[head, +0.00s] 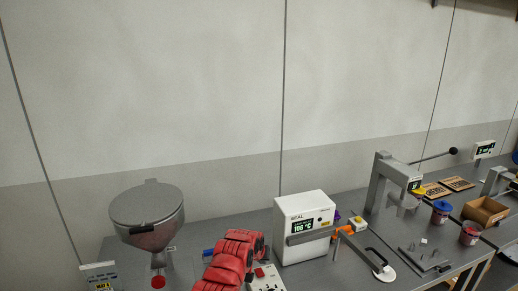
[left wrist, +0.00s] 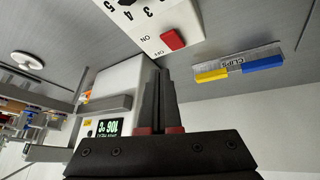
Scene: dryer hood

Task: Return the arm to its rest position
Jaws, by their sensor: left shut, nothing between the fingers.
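My left arm and gripper (head: 256,243) show in red at the bottom middle of the head view, over the bench between the hopper and the white sealer box. In the left wrist view the two dark fingers of the left gripper (left wrist: 160,92) lie together, shut and empty. They are close to a white switch panel (left wrist: 150,22) with a red ON/OFF switch (left wrist: 172,40). The panel also shows beside my arm in the head view (head: 270,283). The dryer hood is not clearly identifiable. My right gripper is not in view.
A grey lidded hopper (head: 147,212) stands left. The white sealer (head: 302,225) with a green display stands right of my arm. A clips strip (left wrist: 240,64) is beyond the fingers. A press (head: 385,183), cans and a cardboard box (head: 485,211) stand farther right.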

